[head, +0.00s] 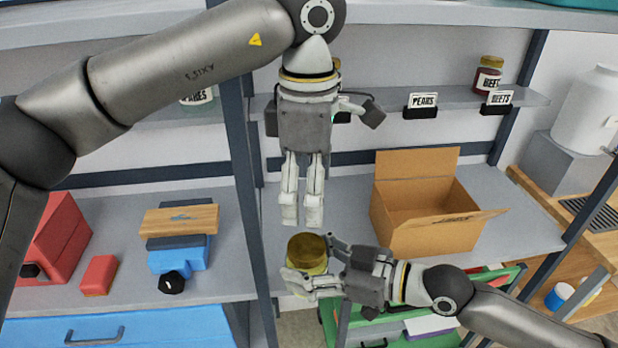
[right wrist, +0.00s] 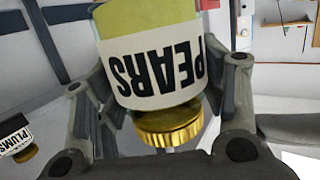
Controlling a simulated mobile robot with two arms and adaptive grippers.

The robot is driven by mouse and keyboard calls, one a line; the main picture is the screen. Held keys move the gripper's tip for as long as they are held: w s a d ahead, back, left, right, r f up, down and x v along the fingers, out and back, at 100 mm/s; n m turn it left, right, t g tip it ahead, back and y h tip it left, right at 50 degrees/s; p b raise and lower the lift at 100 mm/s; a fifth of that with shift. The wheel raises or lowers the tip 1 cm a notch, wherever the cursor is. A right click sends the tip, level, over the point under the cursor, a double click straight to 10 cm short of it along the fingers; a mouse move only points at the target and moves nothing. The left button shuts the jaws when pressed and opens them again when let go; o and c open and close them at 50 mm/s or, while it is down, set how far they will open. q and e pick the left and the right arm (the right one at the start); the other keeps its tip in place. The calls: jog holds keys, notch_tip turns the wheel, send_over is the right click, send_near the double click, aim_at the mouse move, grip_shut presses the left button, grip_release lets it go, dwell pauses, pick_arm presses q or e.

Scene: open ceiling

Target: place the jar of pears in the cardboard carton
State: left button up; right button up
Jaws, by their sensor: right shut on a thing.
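The jar of pears (head: 308,253) has a gold lid and yellow-green contents. My right gripper (head: 314,268) is shut around it, in front of the shelf edge and left of the carton. In the right wrist view the jar (right wrist: 160,70) sits between the fingers, its PEARS label upside down. The cardboard carton (head: 425,230) stands open on the grey shelf, flaps spread; its visible inside looks empty. My left gripper (head: 302,215) points down just above and behind the jar. Its fingers are close together with nothing seen between them.
A jar of beets (head: 488,75) and PEARS (head: 423,104) and BEETS (head: 497,102) signs stand on the upper shelf. Red and blue items (head: 180,255) lie on the left shelf. A dark upright post (head: 250,175) divides the shelves. Bare shelf lies left of the carton.

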aim_at(308, 245)
pick_arm(q)
notch_tip(308, 245, down, 11)
jog(key=shift+r, duration=0.2)
pick_arm(e)
jog(key=shift+r, duration=0.1)
pick_arm(q)
jog(key=c, duration=1.4)
jog(key=shift+c, duration=0.8)
pick_arm(e)
jog(key=o, duration=1.5)
jog(key=shift+d, duration=0.15)
jog(key=shift+s+d, duration=0.25)
jog(key=shift+d, duration=0.3)
jog(key=shift+v, duration=5.2)
